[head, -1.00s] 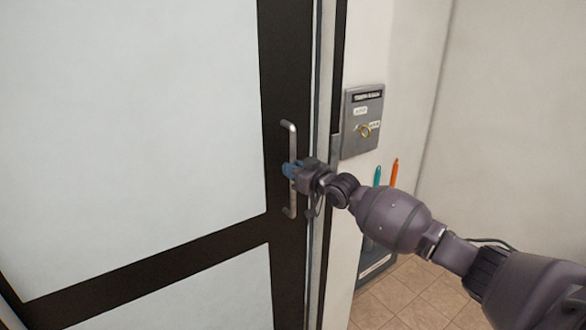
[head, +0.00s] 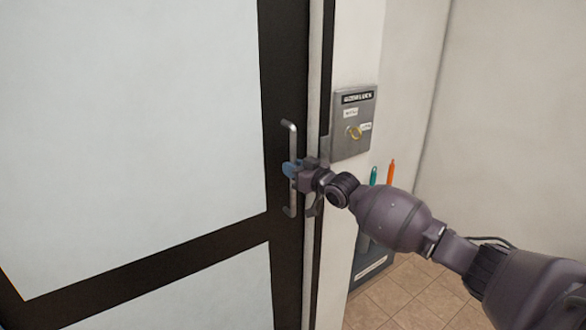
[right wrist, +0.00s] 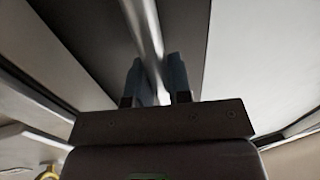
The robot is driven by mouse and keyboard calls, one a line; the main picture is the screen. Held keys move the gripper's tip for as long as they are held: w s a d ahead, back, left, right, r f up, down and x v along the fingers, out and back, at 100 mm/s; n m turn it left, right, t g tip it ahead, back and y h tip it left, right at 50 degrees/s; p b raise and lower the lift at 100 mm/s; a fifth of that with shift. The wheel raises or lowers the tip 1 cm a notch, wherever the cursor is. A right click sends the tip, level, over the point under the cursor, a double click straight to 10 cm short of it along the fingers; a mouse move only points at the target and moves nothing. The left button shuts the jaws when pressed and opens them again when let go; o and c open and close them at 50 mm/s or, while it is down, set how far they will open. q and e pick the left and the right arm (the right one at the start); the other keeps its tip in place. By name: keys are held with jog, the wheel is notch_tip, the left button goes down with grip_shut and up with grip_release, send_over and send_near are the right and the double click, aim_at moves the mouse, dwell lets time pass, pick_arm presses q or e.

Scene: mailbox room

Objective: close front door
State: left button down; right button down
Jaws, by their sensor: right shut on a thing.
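The front door (head: 140,120) fills the left of the head view, with a dark frame and pale panels. Its metal bar handle (head: 290,140) stands upright near the door's right edge. My right gripper (head: 291,169) is shut on the handle at about its middle. In the right wrist view the two blue fingers (right wrist: 157,85) sit on either side of the bar (right wrist: 147,35). The door's edge lies close along the jamb (head: 325,80); a thin strip shows between them, and I cannot tell if the door is latched. My left gripper is not in view.
A grey key panel (head: 354,125) with a yellow ring is on the wall right of the door. Below it, a dark holder (head: 372,268) stands near teal and orange sticks (head: 390,173). Tiled floor (head: 420,295) is bare at the lower right.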

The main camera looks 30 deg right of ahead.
jog(key=c, duration=1.4)
grip_release()
jog(key=shift+d+r, duration=0.25)
jog(key=shift+r, duration=0.05)
jog(key=shift+c, duration=0.2)
jog(key=o, duration=0.4)
jog(key=shift+d+f, duration=0.1)
jog(key=shift+f, duration=0.05)
jog(key=shift+c, duration=0.2)
jog(key=v, duration=1)
jog(key=shift+s, duration=0.4)
